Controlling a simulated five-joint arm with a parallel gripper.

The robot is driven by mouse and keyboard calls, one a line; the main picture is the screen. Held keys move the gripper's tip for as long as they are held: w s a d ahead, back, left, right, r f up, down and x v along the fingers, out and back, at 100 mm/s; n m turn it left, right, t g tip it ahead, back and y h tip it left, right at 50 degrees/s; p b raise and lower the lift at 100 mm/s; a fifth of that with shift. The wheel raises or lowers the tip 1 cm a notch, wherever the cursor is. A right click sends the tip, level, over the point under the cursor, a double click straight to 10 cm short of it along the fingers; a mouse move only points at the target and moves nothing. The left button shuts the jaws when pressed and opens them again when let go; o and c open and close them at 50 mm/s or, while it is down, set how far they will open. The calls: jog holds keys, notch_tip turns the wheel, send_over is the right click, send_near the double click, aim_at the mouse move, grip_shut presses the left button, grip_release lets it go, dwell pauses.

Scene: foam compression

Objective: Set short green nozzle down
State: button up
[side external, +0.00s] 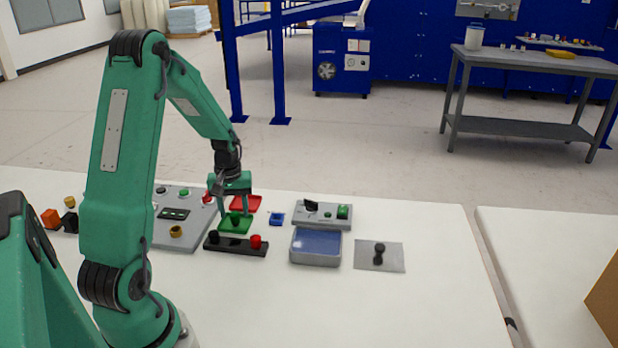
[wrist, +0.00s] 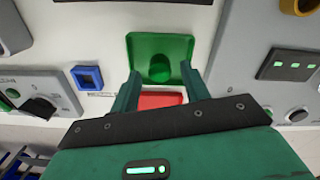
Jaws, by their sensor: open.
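The short green nozzle (wrist: 160,69) stands on the green tray (wrist: 145,46), inside its rim. In the side view the nozzle (side external: 235,218) also shows on the green tray (side external: 237,228). My gripper (wrist: 161,75) is open, with one finger on each side of the nozzle and visible space between them and it. In the side view my gripper (side external: 236,212) points down at the tray. Whether a finger touches the tray rim cannot be told.
A red tray (side external: 246,202) lies behind the green one, a black rack (side external: 235,245) with black and red nozzles in front. A blue square (side external: 277,219), grey control box (side external: 322,222) and blue-filled container (side external: 316,260) stand right. A grey panel (side external: 178,235) lies left.

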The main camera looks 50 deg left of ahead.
aim_at(235, 213)
notch_tip(235, 213, up, 10)
jog(key=shift+r, duration=0.25)
dwell(0.4)
dwell(0.3)
jog(key=d+r+m+t+y, duration=0.1)
jog(key=d+r+m, duration=0.25)
jog(key=d, duration=0.35)
jog(key=d+r+m+t, duration=0.1)
jog(key=d+r+m, duration=0.1)
jog(key=d+r, duration=0.4)
jog(key=s+d+r+m+t, duration=0.1)
jog(key=s+d+m, duration=0.2)
jog(key=d, duration=0.3)
jog(key=s+d+r+m+t+h, duration=0.1)
jog(key=s+d+m+t, duration=0.1)
jog(key=s+d, duration=0.4)
jog(key=shift+d+m+t, duration=0.3)
jog(key=shift+d+m, duration=0.4)
jog(key=shift+m, duration=0.05)
